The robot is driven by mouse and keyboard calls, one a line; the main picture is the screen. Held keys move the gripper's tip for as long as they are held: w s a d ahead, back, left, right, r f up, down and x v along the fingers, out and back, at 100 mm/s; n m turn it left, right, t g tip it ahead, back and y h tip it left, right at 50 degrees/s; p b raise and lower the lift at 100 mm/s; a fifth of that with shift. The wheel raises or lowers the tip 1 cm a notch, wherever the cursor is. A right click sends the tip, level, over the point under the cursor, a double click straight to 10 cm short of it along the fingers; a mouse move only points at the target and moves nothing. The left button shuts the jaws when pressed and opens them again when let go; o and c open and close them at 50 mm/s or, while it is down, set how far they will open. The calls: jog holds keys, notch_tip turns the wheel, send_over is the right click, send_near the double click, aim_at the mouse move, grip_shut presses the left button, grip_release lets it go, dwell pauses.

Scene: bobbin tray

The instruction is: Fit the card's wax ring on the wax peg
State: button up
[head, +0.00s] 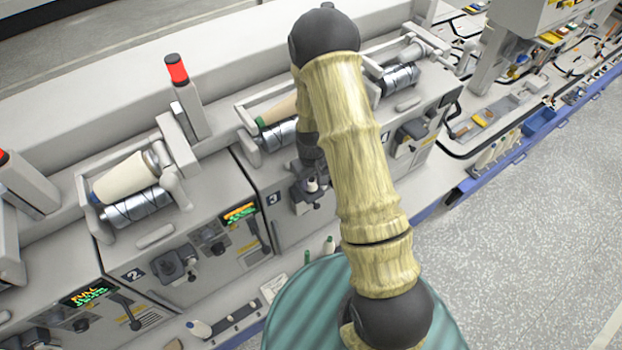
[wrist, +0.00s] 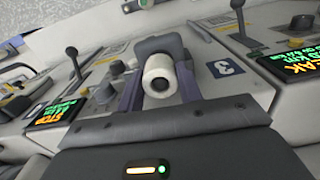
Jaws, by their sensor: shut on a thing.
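In the wrist view my gripper (wrist: 158,84) is shut on a white wax ring (wrist: 156,68), with one finger on each side of it. The ring's round dark hole faces the camera. A dark grey fitting (wrist: 160,43) of unit 3 shows right behind the ring. The wax peg itself is not clearly visible, and I cannot tell whether the ring is around it or only in front of it. In the head view the gripper is small and partly hidden behind my arm, at the front of unit 3. A small pale card (head: 274,286) lies on the ledge, its print unreadable.
Unit 3's number plate (wrist: 225,68) is right of the ring. Lit displays and a lever (wrist: 73,62) stand out from the neighbouring panels. In the head view, unit 2's similar dark fitting (head: 178,264) is to the left. Open floor (head: 530,240) lies at right.

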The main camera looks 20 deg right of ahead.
jog(key=shift+a+f, duration=0.1)
jog(key=shift+f, duration=0.2)
jog(key=o, duration=0.7)
jog(key=shift+c, duration=0.2)
jog(key=shift+w+r+p, duration=0.1)
jog(key=shift+r+p, duration=2.65)
jog(key=shift+r, duration=1.45)
jog(key=shift+s+r+p, duration=0.2)
jog(key=shift+r+p, duration=0.35)
jog(key=shift+r, duration=0.3)
jog(key=shift+r+p, duration=0.3)
jog(key=shift+r, duration=0.2)
jog(key=shift+w, duration=0.1)
